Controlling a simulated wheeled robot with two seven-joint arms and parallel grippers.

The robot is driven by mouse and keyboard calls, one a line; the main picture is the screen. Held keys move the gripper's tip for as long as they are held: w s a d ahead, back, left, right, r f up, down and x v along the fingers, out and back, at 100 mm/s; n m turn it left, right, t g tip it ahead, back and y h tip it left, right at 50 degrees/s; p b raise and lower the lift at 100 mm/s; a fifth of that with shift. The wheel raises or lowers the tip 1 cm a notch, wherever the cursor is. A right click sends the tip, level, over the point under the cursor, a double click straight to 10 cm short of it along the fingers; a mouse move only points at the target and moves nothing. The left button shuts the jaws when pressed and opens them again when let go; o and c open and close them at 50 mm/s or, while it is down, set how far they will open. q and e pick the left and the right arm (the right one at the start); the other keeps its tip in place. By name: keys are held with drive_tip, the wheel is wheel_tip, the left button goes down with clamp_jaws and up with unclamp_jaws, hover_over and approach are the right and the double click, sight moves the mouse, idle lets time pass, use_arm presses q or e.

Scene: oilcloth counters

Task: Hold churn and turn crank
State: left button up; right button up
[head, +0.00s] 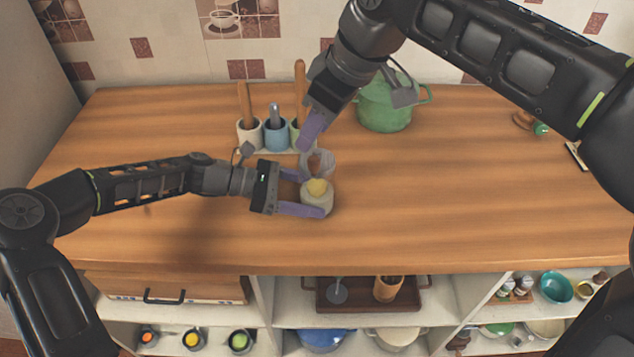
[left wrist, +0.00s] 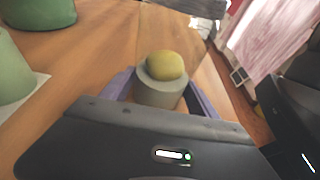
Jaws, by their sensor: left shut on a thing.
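The churn (head: 317,201) is a small pale grey cylinder with a rounded yellow top, standing upright on the wooden counter. My left gripper (head: 314,194) is shut on the churn, one purple finger on each side. In the left wrist view the churn (left wrist: 158,91) sits between the fingers, its yellow top uncovered. A pale grey ring-like piece (head: 318,162) shows just behind the churn; I cannot tell whether it is the crank or joined to the churn. My right gripper (head: 312,128) hangs above and behind it, pointing down. Only one purple finger shows clearly, so its opening is unclear.
Behind stand several small pots holding wooden-handled tools, including a blue pot (head: 277,136). A green lidded pot (head: 384,106) stands to the right, near my right arm. The right half of the counter (head: 460,200) is mostly clear. Shelves with dishes lie below the front edge.

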use_arm(q)
drive_tip(key=o, duration=1)
drive_tip(key=shift+o, duration=0.2)
drive_tip(key=shift+a, duration=0.1)
drive_tip(key=v, duration=1.2)
